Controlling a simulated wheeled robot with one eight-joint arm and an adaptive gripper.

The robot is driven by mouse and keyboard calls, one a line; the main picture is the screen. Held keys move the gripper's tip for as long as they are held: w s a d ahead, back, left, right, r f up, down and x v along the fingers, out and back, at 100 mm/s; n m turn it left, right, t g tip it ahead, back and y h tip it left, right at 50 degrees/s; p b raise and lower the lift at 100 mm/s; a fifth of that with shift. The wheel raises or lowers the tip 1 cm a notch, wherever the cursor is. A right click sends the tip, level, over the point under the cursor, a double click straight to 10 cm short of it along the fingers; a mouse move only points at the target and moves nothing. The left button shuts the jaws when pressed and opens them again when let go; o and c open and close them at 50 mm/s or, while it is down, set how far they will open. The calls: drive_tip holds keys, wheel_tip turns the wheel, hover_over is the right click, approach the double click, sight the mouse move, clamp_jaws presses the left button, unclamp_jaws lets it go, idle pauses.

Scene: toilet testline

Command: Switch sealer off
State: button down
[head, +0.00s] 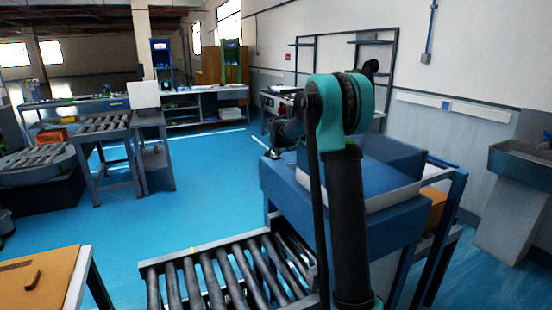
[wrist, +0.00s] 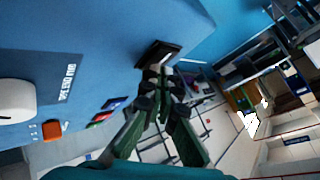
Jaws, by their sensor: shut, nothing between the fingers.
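The sealer (wrist: 110,50) shows in the wrist view as a blue panel with printed white lettering. A black switch in a dark frame (wrist: 157,53) sits at the panel's right edge. My gripper (wrist: 160,75) is shut and empty, its fingertips right at the switch's lower side. Whether they touch it, and which way the switch is set, I cannot tell. Green and red buttons (wrist: 103,114), an orange button (wrist: 52,130) and a white round part (wrist: 15,114) are further left on the panel. In the head view the blue machine body (head: 285,188) stands behind my arm.
A roller conveyor (head: 225,275) runs up to the blue machine in the head view. A wooden-topped table (head: 45,280) is at the lower left and a sink (head: 515,165) at the right. Blue floor (head: 190,205) is open left of the machine.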

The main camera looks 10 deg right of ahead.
drive_tip(key=shift+r, duration=3.05)
drive_tip(key=shift+s, duration=0.1)
